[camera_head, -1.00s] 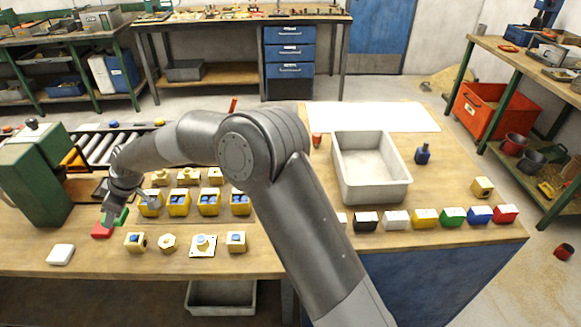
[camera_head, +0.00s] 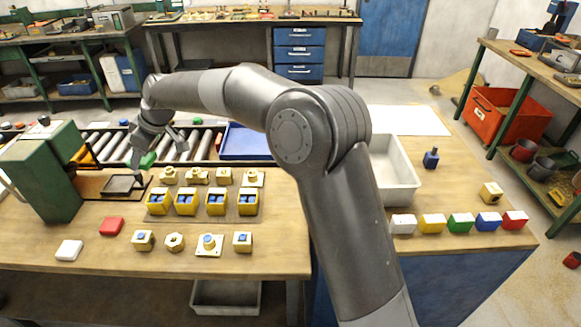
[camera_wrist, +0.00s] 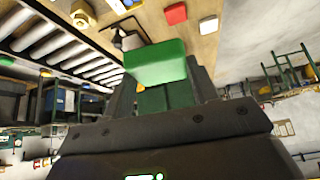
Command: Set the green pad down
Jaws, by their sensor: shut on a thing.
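The green pad (camera_wrist: 155,62) is a small rounded block held between the fingers of my gripper (camera_wrist: 165,95) in the wrist view. In the head view the green pad (camera_head: 148,159) shows at the tip of my gripper (camera_head: 142,158), in front of the rollers and behind the dark tray on the bench. The pad looks raised above the bench; its exact height is hard to tell. The fingers partly hide it in the head view.
A red pad (camera_head: 111,226) and a white pad (camera_head: 69,250) lie on the bench. A green machine (camera_head: 42,180) stands left of a dark tray (camera_head: 122,185). A roller conveyor (camera_head: 185,146) runs behind. Brass parts and yellow boxes (camera_head: 216,203) stand to the right.

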